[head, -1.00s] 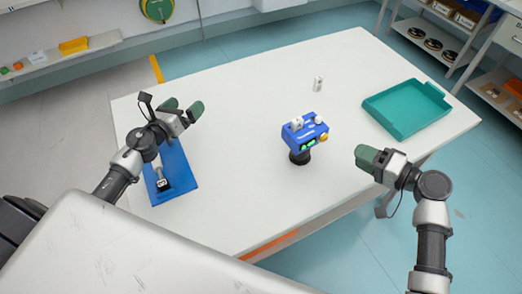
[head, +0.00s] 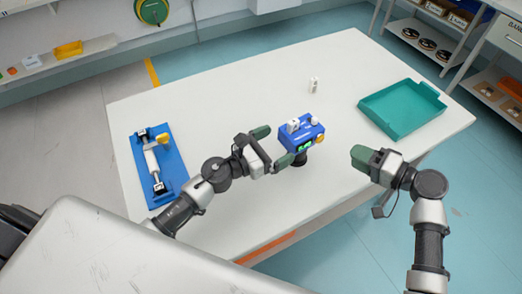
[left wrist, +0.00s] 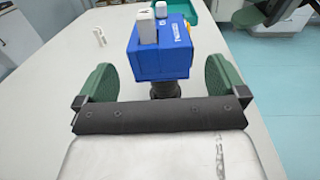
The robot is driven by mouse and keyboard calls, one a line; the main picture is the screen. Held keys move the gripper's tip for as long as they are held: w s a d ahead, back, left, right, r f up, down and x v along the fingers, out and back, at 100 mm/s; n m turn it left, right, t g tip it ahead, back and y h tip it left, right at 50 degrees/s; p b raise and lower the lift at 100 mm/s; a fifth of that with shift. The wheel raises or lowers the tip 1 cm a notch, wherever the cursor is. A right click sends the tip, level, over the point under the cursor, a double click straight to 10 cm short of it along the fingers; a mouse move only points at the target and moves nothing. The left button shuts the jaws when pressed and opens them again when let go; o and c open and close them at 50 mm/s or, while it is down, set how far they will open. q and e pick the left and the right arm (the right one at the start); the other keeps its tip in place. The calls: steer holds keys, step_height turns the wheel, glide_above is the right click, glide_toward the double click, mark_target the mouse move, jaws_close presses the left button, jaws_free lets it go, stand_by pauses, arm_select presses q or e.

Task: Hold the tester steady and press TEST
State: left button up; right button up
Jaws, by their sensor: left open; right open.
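The blue tester (head: 301,131) stands on a dark round foot on the white table. It has a green display, a yellow button at its right end and white parts on top. In the left wrist view the tester (left wrist: 163,58) is straight ahead, between and beyond the fingers. My left gripper (head: 273,147) is open just left of the tester, one finger near its lower left side; I cannot tell whether it touches. The open fingers (left wrist: 161,80) show apart in the left wrist view. My right gripper (head: 361,158) is right of the tester, apart from it and empty.
A blue board (head: 158,165) with a white roller and a yellow knob lies at the table's left. A teal tray (head: 402,110) is at the right. A small white piece (head: 314,85) stands behind the tester. The table between board and tester is clear, apart from my left arm.

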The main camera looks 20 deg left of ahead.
mark_target(286, 140)
arm_select(q)
steer(key=x, duration=0.5)
steer(key=shift+w+d, duration=0.2)
steer(key=shift+w, duration=0.1)
steer(key=shift+c, duration=0.2)
steer(key=c, duration=0.9)
steer(key=shift+c, duration=0.7)
arm_select(e)
steer(key=shift+c, duration=0.6)
jaws_close()
